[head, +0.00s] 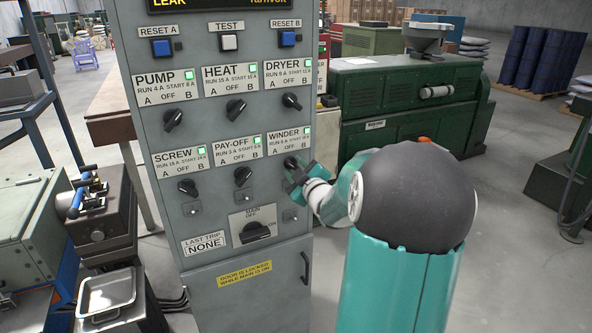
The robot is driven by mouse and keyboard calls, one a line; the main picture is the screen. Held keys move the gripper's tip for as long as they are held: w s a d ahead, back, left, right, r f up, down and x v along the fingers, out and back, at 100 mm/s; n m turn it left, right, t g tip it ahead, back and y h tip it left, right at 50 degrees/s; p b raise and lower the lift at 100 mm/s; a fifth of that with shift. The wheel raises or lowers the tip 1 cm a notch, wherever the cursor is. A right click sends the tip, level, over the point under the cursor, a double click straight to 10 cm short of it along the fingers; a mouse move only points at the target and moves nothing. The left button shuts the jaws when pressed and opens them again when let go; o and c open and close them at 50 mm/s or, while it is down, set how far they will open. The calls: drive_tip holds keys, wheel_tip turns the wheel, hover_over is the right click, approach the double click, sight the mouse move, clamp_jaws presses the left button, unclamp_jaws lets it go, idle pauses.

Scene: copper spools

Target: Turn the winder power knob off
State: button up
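The winder knob (290,161) is a small black rotary knob on the grey control cabinet, under the WINDER label (288,140) marked A, OFF and B. A green light is lit on that label. My gripper (291,174) is at the cabinet front, right at the winder knob, and covers part of it. I cannot tell whether its fingers touch the knob or how far apart they are. The knob's pointing direction is hard to read behind the gripper.
The pay-off knob (243,176) and screw knob (188,187) are left of the winder knob. The dryer knob (291,101) is above it, and the main switch (256,231) is below left. A green machine (415,105) stands behind the cabinet to the right.

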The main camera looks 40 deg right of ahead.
clamp_jaws()
drive_tip(key=shift+m, duration=0.3)
drive_tip(key=m, duration=0.8)
drive_tip(key=shift+d, duration=0.15)
drive_tip(key=shift+s+m, duration=0.1)
drive_tip(key=shift+m, duration=0.2)
idle(0.3)
unclamp_jaws()
drive_tip(key=shift+r, duration=0.1)
